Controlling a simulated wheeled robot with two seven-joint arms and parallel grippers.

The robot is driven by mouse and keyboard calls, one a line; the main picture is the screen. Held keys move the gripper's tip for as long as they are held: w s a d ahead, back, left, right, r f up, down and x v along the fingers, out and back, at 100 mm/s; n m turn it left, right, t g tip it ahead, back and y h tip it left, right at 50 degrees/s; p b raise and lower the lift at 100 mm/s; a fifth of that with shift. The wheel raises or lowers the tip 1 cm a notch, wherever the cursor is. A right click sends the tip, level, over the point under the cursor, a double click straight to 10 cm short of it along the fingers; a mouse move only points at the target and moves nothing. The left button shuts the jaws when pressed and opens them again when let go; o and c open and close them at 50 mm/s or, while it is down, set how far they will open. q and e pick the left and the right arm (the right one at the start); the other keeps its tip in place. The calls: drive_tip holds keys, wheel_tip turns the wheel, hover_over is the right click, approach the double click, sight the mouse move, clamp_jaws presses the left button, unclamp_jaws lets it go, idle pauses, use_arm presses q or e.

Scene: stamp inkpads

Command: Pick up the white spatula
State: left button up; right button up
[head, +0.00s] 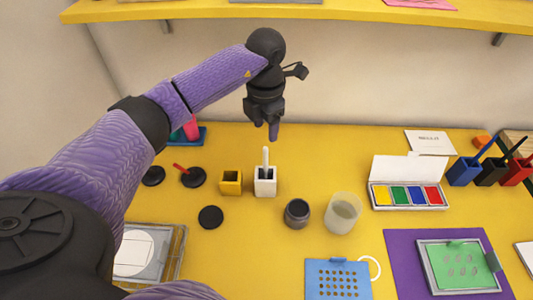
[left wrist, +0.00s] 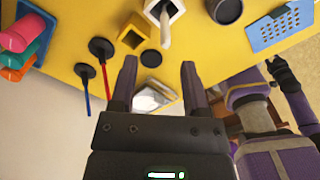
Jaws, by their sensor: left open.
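The white spatula (head: 265,156) stands upright in a small white square holder (head: 265,184) on the yellow table. Its handle sticks up out of the holder. In the left wrist view the spatula (left wrist: 165,28) and its holder (left wrist: 153,8) are at the top middle, beyond my fingertips. My left gripper (head: 273,133) points down, above and behind the spatula in the head view, apart from it. In the left wrist view its two fingers (left wrist: 158,63) are spread with nothing between them. A dark end of my right arm (left wrist: 281,72) shows small at the right there; its jaws are unclear.
A yellow holder (head: 231,183) stands close left of the white one. A dark round jar (head: 297,213) and a translucent cup (head: 343,211) stand to the right. A black disc (head: 210,217) lies in front. An open inkpad box (head: 408,194) is farther right. A yellow shelf (head: 320,11) hangs above.

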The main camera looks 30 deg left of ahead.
sight(266, 147)
use_arm(q)
drive_tip(key=f, duration=0.2)
drive_tip(key=f+b, duration=0.1)
drive_tip(key=f, duration=0.2)
drive_tip(key=f+b, duration=0.1)
drive_tip(key=f, duration=0.2)
drive_tip(key=shift+s+d+f, duration=0.2)
drive_tip(key=shift+s+d, duration=0.1)
drive_tip(key=shift+s, duration=0.1)
drive_tip(key=shift+f, duration=0.35)
drive_tip(key=shift+r, duration=0.1)
drive_tip(key=shift+c, duration=1.4)
drive_tip(key=c, duration=0.5)
clamp_jaws()
use_arm(e)
drive_tip(key=shift+s+d+f, duration=0.35)
drive_tip(key=shift+f, duration=0.2)
drive_tip(key=shift+s+d+f, duration=0.3)
drive_tip(key=shift+s+f, duration=0.05)
drive_tip(key=shift+f, duration=0.2)
drive_tip(key=shift+a, duration=0.15)
